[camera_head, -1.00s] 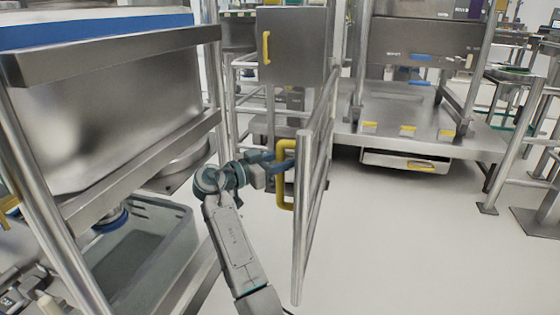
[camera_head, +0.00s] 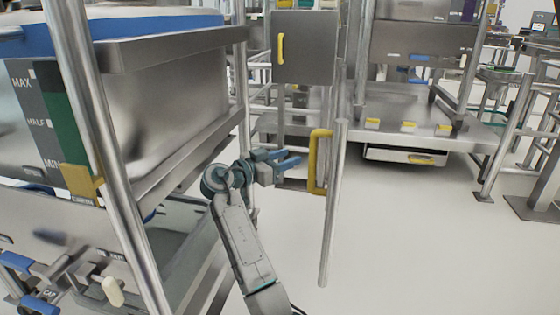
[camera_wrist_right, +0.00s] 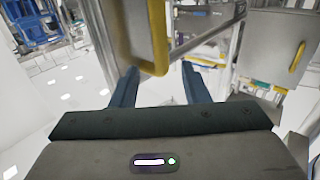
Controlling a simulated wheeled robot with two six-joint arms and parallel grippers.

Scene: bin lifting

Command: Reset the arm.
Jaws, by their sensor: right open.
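My right gripper (camera_head: 287,160) shows in the head view with its two blue-green fingers apart and nothing between them. It points right, toward the yellow handle (camera_head: 319,162) of a metal gate (camera_head: 334,205), and stands a little short of it. In the right wrist view the two dark blue fingers (camera_wrist_right: 160,88) are spread. The yellow handle (camera_wrist_right: 157,38) shows ahead of and above them, apart from the fingers. My left gripper is not in view.
A steel rack (camera_head: 190,150) with a grey bin (camera_head: 165,240) low inside stands close on the left. A metal cabinet (camera_head: 310,45) with a yellow handle is behind. A steel platform (camera_head: 420,125) stands at the back right. The floor (camera_head: 420,240) at right is clear.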

